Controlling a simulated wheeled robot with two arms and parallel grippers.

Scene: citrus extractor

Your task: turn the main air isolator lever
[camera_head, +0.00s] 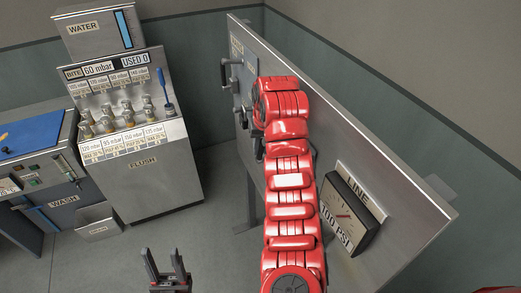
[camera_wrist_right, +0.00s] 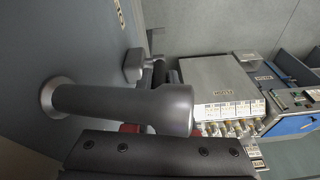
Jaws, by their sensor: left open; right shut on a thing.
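A grey round lever bar (camera_wrist_right: 115,106) stands out from the panel on a round boss in the right wrist view. My right gripper (camera_wrist_right: 155,142) is shut on this bar; its dark finger lies along the near side, and the far finger is mostly hidden. In the head view my red right arm reaches to the panel (camera_head: 375,165) and covers much of the grip. Dark handles (camera_head: 226,75) show at the panel's far left end. My left gripper (camera_head: 168,270) is open and empty, low in the head view, away from the panel.
A square gauge (camera_head: 350,215) by a LINE / 100 PSI label is on the panel's near part. A steel machine (camera_head: 150,175) with several small valves stands at left, next to a blue-topped WASH unit (camera_head: 30,135). Grey floor (camera_head: 215,225) is clear between.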

